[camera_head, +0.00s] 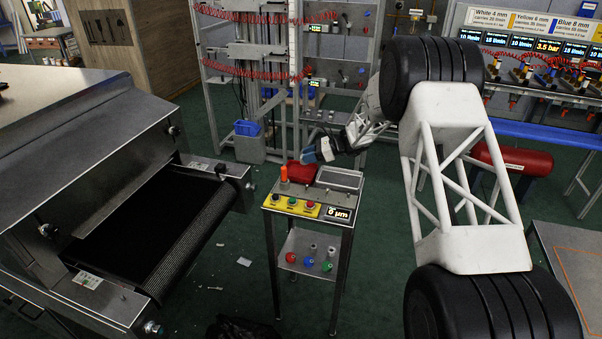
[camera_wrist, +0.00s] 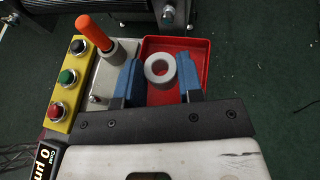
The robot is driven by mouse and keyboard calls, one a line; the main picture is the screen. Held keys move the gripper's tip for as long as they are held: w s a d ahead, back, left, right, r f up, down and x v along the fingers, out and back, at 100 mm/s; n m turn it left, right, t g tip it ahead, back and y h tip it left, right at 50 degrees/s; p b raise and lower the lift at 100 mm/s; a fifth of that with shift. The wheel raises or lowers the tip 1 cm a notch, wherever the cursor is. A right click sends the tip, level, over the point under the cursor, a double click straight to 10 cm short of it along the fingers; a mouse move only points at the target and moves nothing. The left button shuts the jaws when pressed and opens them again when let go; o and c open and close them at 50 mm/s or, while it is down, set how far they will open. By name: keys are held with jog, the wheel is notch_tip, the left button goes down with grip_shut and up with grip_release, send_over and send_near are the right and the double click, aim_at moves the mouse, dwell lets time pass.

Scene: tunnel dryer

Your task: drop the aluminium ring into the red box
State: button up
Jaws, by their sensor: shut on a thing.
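The aluminium ring (camera_wrist: 160,68) is a grey ring with a dark hole, held between the two blue fingers of my gripper (camera_wrist: 159,62) in the wrist view. The red box (camera_wrist: 200,58) is a shallow open tray. The ring appears over its interior, with red floor showing around it. The ring's height above the floor is hard to tell. In the head view my gripper (camera_head: 316,153) is just above the red box (camera_head: 301,172) on the small stand. The ring cannot be made out there.
An orange-topped post (camera_wrist: 95,33) stands left of the red box. A yellow button panel (camera_wrist: 71,77) is further left. In the head view a dark-meshed conveyor (camera_head: 150,225) lies left of the stand, and a grey-rimmed tray (camera_head: 339,179) sits right of the box.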

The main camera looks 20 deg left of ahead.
jog(key=shift+f, duration=1.9)
jog(key=o, duration=1)
jog(key=shift+v, duration=3.9)
jog(key=shift+r, duration=0.1)
